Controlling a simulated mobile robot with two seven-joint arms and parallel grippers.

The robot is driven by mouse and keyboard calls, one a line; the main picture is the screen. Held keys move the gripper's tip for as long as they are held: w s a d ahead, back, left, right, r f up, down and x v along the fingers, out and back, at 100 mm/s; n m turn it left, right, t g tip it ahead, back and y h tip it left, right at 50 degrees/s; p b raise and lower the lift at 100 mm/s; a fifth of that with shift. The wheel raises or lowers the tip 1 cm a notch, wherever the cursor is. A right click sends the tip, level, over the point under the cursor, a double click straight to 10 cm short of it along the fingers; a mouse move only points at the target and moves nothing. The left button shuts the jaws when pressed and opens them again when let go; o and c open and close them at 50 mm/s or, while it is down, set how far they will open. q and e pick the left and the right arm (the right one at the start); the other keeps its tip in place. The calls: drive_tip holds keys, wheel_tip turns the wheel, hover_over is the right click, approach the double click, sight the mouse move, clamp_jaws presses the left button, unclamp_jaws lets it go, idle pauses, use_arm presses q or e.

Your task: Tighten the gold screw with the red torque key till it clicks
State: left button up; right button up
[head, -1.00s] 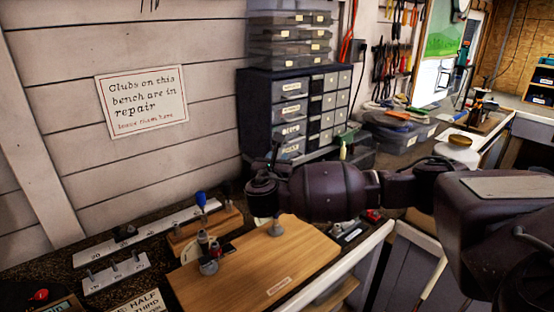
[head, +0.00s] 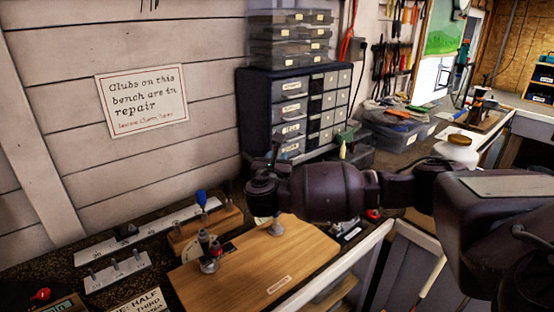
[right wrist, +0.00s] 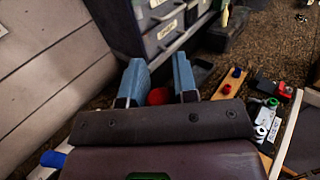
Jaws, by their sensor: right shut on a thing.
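My right gripper (head: 264,188) reaches in from the right in the head view, above the far part of the wooden board. In the right wrist view its two blue fingers (right wrist: 159,80) stand apart with a round red piece, apparently the red torque key (right wrist: 160,96), between them. The gripper is shut on it. The key's shaft and tip are hidden by the hand. I cannot make out the gold screw in either view. My left gripper is in neither view.
The wooden board (head: 255,262) carries a grey post (head: 276,228) and a dark clamp-like fixture (head: 207,258). A drawer cabinet (head: 290,112) stands close behind the gripper. The bench edge lies to the right.

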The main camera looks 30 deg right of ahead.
use_arm(q)
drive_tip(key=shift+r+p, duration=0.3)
drive_tip(key=shift+p, duration=0.1)
idle(0.3)
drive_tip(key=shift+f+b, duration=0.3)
drive_tip(key=shift+b, duration=0.1)
use_arm(e)
drive_tip(key=shift+f, duration=0.9)
drive_tip(key=o, duration=1)
use_arm(q)
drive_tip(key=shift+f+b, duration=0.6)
drive_tip(key=shift+b, duration=0.1)
use_arm(e)
drive_tip(key=v, duration=1.1)
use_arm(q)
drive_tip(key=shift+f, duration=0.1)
use_arm(e)
drive_tip(key=shift+d, duration=0.1)
